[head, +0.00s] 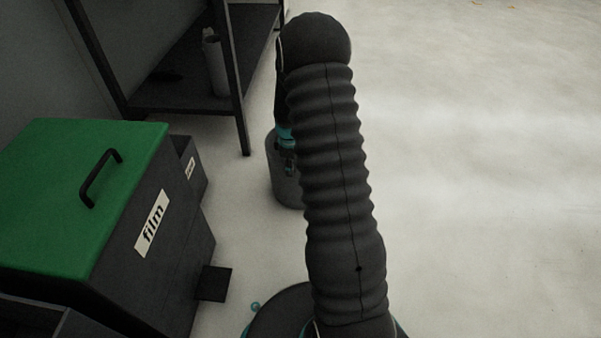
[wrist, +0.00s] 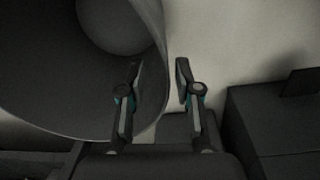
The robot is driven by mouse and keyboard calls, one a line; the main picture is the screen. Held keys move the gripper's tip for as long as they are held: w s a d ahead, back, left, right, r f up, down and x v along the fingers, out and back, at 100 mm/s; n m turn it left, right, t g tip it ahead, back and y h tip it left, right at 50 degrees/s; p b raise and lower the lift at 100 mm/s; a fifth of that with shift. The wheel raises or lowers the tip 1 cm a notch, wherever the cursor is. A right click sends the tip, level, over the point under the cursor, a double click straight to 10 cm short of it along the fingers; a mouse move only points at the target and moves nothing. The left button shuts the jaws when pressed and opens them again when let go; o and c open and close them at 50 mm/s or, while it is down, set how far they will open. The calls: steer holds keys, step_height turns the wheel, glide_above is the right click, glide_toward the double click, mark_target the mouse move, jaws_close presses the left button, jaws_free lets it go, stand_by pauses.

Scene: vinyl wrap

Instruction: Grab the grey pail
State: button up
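The grey pail (head: 287,187) stands on the floor, partly hidden behind my arm in the head view. In the wrist view the pail (wrist: 60,85) fills the upper left, and I look into its round inside. My gripper (wrist: 158,75) is open at its rim. The left finger shows over the pail's inside and the right finger is outside, with the wall between them. A gap shows between the wall and the right finger. In the head view my gripper (head: 287,150) is low at the pail, mostly covered by my arm.
A dark bin with a green lid (head: 80,190) and a "film" label stands at left, its pedal (head: 213,283) sticking out. A smaller labelled bin (head: 188,170) is behind it. A dark shelf (head: 185,95) holding a grey cylinder (head: 215,65) stands beyond. The floor at right is clear.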

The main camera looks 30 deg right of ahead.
mark_target(291, 179)
step_height(291, 179, down, 4)
steer(key=shift+w+f+b, duration=0.1)
steer(key=shift+f+b, duration=0.15)
steer(key=shift+b, duration=0.1)
jaws_close()
steer(key=shift+r, duration=0.1)
